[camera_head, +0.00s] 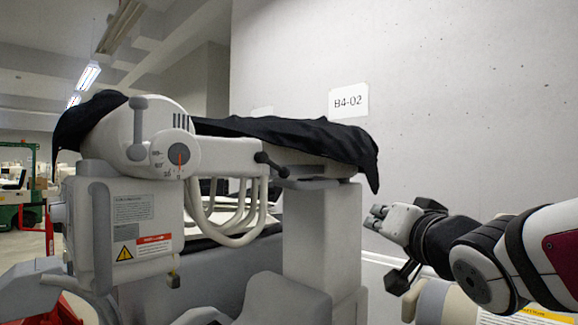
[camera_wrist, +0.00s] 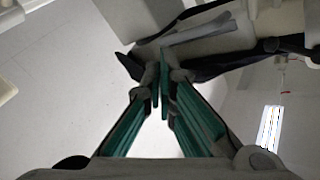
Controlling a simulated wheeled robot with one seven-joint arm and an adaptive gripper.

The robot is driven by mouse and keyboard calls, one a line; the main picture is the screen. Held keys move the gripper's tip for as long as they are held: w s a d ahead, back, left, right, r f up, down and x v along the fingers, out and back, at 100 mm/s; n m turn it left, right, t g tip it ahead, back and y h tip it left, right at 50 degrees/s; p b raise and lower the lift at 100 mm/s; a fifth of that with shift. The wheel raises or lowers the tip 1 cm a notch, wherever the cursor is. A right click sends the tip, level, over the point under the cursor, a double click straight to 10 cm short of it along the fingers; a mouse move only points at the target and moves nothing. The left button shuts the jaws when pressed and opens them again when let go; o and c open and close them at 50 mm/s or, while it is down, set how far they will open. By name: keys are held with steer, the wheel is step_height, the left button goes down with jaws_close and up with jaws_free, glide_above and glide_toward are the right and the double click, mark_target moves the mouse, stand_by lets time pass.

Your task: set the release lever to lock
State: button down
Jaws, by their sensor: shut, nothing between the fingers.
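A light-grey machine body (camera_head: 205,150) stands at left and centre in the head view. A short black lever (camera_head: 270,163) sticks out at the right end of the body. I cannot tell which of the two is the release lever, and no lock mark is readable. My gripper (camera_head: 375,215) is at the right, apart from both levers. In the wrist view its fingers (camera_wrist: 158,82) are shut and empty.
A black cloth (camera_head: 300,137) drapes over the machine's top. Looped grey tubes (camera_head: 232,225) hang below the body. A grey column (camera_head: 322,235) stands between the levers and my gripper. A concrete wall (camera_head: 450,90) with a B4-02 sign (camera_head: 348,101) is behind.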

mark_target(274, 165)
steer(key=w+a+r+n+t+y, duration=0.1)
steer(key=a+r+t+y, duration=0.1)
steer(key=a+r+y, duration=0.4)
step_height(274, 165, up, 3)
steer(key=shift+w+a+f+n+t+y, duration=0.1)
steer(key=shift+w+a+n+t+y, duration=0.2)
steer(key=shift+y, duration=0.8)
steer(key=shift+d, duration=0.1)
steer(key=p+x, duration=0.2)
steer(key=x, duration=0.8)
steer(key=shift+s+a+f, duration=0.35)
steer(key=shift+a+f, duration=0.2)
steer(key=shift+f, duration=0.25)
steer(key=shift+s+a+f, duration=0.3)
steer(key=shift+a+f, duration=0.2)
steer(key=shift+f, duration=0.3)
